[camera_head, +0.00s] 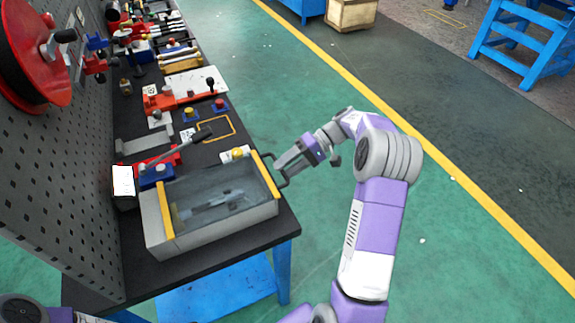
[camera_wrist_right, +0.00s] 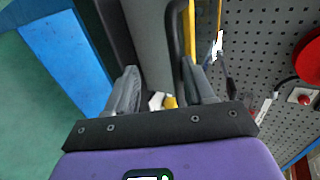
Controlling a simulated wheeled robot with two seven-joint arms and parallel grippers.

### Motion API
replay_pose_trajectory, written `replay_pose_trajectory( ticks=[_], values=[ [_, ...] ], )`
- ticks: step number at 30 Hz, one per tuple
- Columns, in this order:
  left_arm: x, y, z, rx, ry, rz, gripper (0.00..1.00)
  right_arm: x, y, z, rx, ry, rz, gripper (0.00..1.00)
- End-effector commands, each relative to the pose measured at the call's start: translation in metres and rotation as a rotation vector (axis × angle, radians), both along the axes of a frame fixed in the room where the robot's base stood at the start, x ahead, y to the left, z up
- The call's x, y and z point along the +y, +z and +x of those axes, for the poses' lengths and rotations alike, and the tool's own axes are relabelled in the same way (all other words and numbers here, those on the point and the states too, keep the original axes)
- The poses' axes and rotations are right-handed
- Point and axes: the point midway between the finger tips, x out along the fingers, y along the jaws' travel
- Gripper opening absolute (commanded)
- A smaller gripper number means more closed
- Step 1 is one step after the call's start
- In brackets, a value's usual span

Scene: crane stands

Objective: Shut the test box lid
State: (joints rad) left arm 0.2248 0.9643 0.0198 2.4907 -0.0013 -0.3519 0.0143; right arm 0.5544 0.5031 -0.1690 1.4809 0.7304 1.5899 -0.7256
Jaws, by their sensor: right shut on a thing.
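The test box (camera_head: 215,231) is a grey-walled box near the front edge of the dark bench. Its see-through lid (camera_head: 235,175) has yellow edge strips and lies roughly level over the box. A grey shape shows through it. I cannot tell whether any gap is left under the lid. A dark bar handle (camera_head: 284,183) sticks out at the right side. My right gripper (camera_head: 284,164) is shut on this handle. The wrist view shows its two fingers (camera_wrist_right: 160,90) near the dark handle (camera_wrist_right: 174,40). My left gripper is out of view; only part of my left arm shows bottom left.
Several tools lie further along the bench. A pegboard (camera_head: 70,170) with a red reel (camera_head: 35,55) borders the left. Open green floor (camera_head: 450,230) lies right.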

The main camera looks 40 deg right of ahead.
Motion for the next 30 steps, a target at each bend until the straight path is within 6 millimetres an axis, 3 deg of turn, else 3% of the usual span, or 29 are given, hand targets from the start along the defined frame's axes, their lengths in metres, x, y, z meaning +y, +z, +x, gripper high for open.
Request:
replay_pose_trajectory(
  ticks=[5,18,30],
  values=[
    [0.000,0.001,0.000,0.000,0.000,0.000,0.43,-0.004,-0.005,-0.002,0.014,-0.004,-0.010,0.38],
    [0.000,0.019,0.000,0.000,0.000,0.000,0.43,-0.058,0.030,-0.012,0.003,-0.005,-0.006,0.38],
    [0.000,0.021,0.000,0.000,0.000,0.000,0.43,-0.065,0.035,-0.013,0.000,0.000,-0.002,0.38]
  ],
)
